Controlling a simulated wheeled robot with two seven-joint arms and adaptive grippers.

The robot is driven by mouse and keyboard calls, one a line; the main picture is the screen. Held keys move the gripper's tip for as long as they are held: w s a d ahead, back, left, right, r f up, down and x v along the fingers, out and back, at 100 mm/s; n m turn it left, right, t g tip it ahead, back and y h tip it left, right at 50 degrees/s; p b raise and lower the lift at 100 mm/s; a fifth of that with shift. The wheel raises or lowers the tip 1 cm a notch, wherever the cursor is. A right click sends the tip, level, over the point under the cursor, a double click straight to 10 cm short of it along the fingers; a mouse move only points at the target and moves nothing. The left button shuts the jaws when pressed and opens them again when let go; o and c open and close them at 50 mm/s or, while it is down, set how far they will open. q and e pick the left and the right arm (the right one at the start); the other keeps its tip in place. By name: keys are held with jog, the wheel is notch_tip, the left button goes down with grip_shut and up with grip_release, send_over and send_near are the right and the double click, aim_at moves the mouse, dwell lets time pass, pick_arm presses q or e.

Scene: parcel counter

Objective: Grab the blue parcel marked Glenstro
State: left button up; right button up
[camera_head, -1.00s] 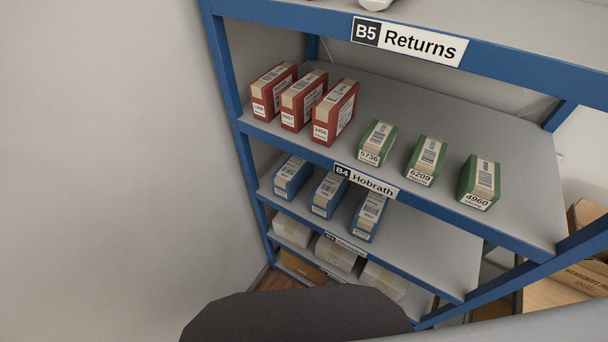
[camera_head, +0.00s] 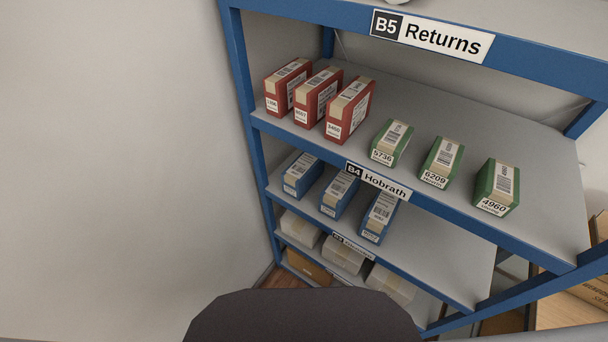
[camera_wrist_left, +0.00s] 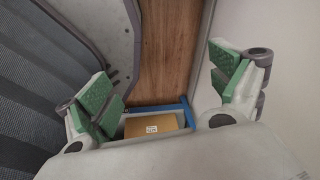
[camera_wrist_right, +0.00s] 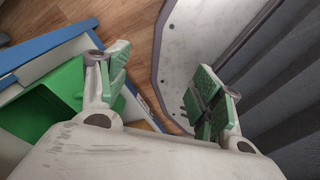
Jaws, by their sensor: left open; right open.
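Three blue parcels stand in a row on the shelf below the B4 Hobrath label in the head view: a left one (camera_head: 303,175), a middle one (camera_head: 340,193) and a right one (camera_head: 379,218). Each has tape and a pale label on top. Their small print is too small to read, so I cannot tell which says Glenstro. My left gripper (camera_wrist_left: 163,88) is open and empty in the left wrist view. My right gripper (camera_wrist_right: 160,88) is open and empty in the right wrist view. Neither gripper shows in the head view.
Red parcels (camera_head: 317,97) and green parcels (camera_head: 441,162) stand on the shelf above. White parcels (camera_head: 343,254) sit on the shelf below. A blue upright (camera_head: 248,110) bounds the rack beside a bare wall (camera_head: 110,150). A brown box (camera_wrist_left: 150,124) shows below my left gripper.

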pick_arm(q)
jog(key=w+d+r+m+t+b, duration=0.2)
jog(key=w+r+m+t+b, duration=0.2)
jog(key=w+r, duration=1.6)
jog(key=w+r+m+t+y+b, duration=0.15)
jog(key=w+r, duration=0.35)
jog(key=r, duration=0.8)
jog(key=w+r+m+t+b, duration=0.2)
jog(key=w+r+t, duration=0.15)
jog(key=r, duration=0.85)
jog(key=w+d+r+m+t+h, duration=0.3)
jog(key=w+d+r+m+t, duration=0.35)
jog(key=m, duration=0.65)
jog(key=d+m+g+h, duration=0.1)
jog(key=d+m+h, duration=0.3)
jog(key=m, duration=0.5)
jog(key=w+d+m+g+h, duration=0.1)
jog(key=d+m+g+h, duration=0.1)
jog(key=d+m+h, duration=0.3)
jog(key=m, duration=0.4)
jog(key=shift+d+f+m, duration=0.2)
jog(key=shift+d+m, duration=0.05)
jog(key=shift+m, duration=0.1)
pick_arm(e)
notch_tip(320, 180, down, 7)
jog(key=w+d, duration=0.1)
jog(key=d, duration=0.1)
jog(key=shift+d+f, duration=0.15)
jog(key=shift+d, duration=0.25)
